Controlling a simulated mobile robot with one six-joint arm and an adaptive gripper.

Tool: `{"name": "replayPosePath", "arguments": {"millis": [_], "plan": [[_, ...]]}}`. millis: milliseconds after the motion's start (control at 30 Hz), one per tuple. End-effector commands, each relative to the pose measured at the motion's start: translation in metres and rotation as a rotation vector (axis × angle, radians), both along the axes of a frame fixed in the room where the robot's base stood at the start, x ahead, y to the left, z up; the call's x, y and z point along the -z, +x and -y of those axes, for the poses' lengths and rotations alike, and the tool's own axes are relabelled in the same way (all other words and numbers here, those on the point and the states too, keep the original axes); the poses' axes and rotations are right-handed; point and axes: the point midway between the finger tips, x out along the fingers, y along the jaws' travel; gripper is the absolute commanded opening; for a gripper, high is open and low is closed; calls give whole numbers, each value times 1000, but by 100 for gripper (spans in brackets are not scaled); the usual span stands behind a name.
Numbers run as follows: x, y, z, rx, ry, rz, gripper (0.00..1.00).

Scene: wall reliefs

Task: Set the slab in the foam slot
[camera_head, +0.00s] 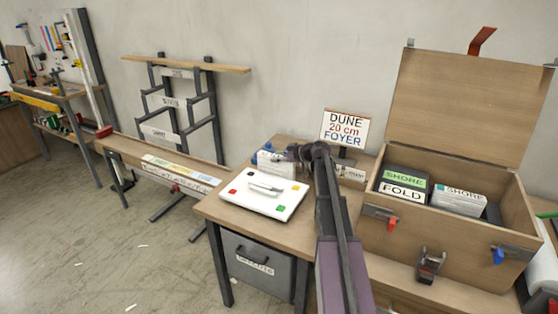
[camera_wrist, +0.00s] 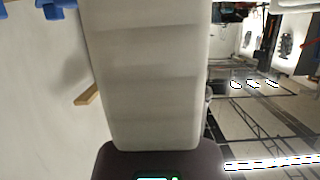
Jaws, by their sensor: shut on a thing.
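A pale slab with wavy bands (camera_wrist: 150,80) fills the middle of the wrist view, close to the camera. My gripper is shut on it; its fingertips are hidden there. In the head view my gripper (camera_head: 291,154) is over the back of the wooden table, beside a white slab (camera_head: 274,166) partly hidden by the arm. The open wooden case (camera_head: 440,243) stands at right. Inside are a dark block labelled SHORE and FOLD (camera_head: 404,183) and a pale block labelled SHORE (camera_head: 458,199). A dark gap (camera_head: 493,213) shows right of the pale block; I cannot tell if it is the foam slot.
A white board with coloured corner squares and a handle (camera_head: 264,194) lies on the table (camera_head: 235,218). A DUNE 20 cm FOYER sign (camera_head: 345,129) stands behind. The case lid (camera_head: 455,103) is raised. A rack (camera_head: 180,103) and a long bench (camera_head: 160,163) are at left.

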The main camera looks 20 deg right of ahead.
Motion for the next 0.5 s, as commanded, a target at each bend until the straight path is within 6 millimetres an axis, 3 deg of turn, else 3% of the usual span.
{"name": "replayPosePath", "arguments": {"millis": [400, 433, 500], "plan": [[3, 0, 0, 0, 1, 0, 0], [3, 0, 0, 0, 0, 0, 60], [2, 0, 0, 0, 0, 0, 80]]}}
